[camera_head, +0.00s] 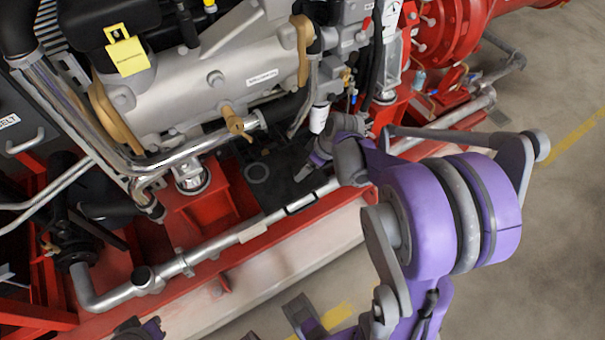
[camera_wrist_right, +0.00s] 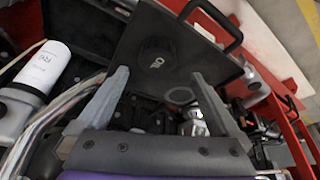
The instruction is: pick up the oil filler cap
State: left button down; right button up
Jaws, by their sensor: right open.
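The oil filler cap (camera_wrist_right: 156,52) is a round black cap with white "OIL" lettering, on a flat black plate (camera_wrist_right: 200,50) in the right wrist view. My right gripper (camera_wrist_right: 163,85) is open, and its two grey fingers point toward the cap, one to each side of it in the picture. The cap appears beyond the fingertips, with nothing between the fingers. In the head view my right gripper (camera_head: 312,168) is low beside the engine, above the red frame. I cannot make out the cap there.
A white filter cylinder (camera_wrist_right: 45,68) stands left of the fingers; it also shows in the head view (camera_head: 319,118). A black handle (camera_wrist_right: 215,20) rises behind the cap. A silver pipe (camera_head: 215,250) runs along the red frame (camera_head: 205,212). Open floor (camera_head: 560,230) lies right.

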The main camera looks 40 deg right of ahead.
jog(key=b+x, duration=0.1)
jog(key=x, duration=0.4)
jog(key=shift+d, duration=0.2)
jog(key=c, duration=1.5)
